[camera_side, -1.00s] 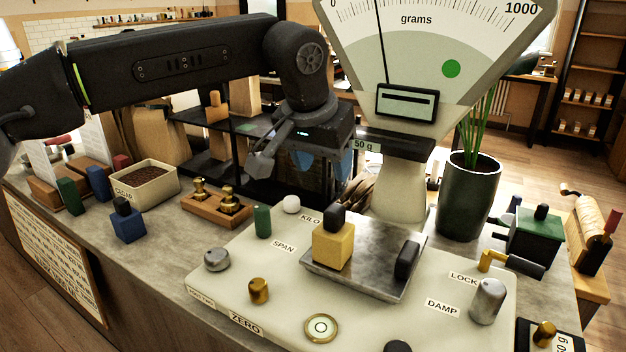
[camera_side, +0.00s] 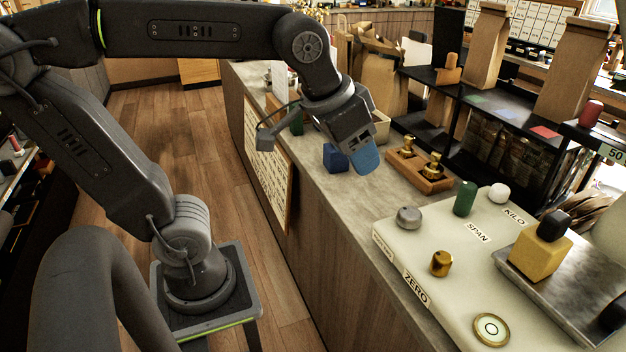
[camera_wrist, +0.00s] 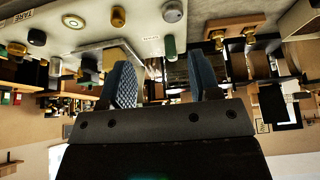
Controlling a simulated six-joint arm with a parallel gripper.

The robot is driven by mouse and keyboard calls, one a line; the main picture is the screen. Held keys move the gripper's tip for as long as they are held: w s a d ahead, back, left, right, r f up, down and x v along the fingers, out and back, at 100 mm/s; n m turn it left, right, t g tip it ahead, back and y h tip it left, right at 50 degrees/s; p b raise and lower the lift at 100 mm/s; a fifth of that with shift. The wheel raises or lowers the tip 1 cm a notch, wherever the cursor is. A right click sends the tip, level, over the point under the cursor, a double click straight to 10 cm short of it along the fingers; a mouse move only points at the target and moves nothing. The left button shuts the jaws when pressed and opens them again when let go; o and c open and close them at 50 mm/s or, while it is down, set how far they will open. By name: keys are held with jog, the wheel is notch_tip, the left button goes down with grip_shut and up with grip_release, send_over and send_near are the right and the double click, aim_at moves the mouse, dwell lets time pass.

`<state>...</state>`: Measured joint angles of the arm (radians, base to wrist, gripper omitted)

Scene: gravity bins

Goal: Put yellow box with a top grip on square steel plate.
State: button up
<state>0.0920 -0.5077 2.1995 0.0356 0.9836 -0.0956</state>
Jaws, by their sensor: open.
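The yellow box (camera_side: 540,254) has a black top grip (camera_side: 553,226) and sits upright on the square steel plate (camera_side: 572,291) at the right of the side view. The plate's right part is cut off by the frame edge. My gripper (camera_side: 364,157) is open and empty, well to the left of the box and apart from it.
A black weight (camera_side: 614,314) shares the plate. The white scale base (camera_side: 455,270) carries a green peg (camera_side: 465,198), a grey knob (camera_side: 408,217) and a brass knob (camera_side: 440,263). Brass weights in a wooden holder (camera_side: 422,178) stand between my gripper and the scale. Black shelves (camera_side: 490,115) rise behind.

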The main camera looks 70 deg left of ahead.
jog(key=s+a+f, duration=0.2)
jog(key=s+f, duration=0.3)
jog(key=s, duration=0.1)
jog(key=shift+f, duration=0.3)
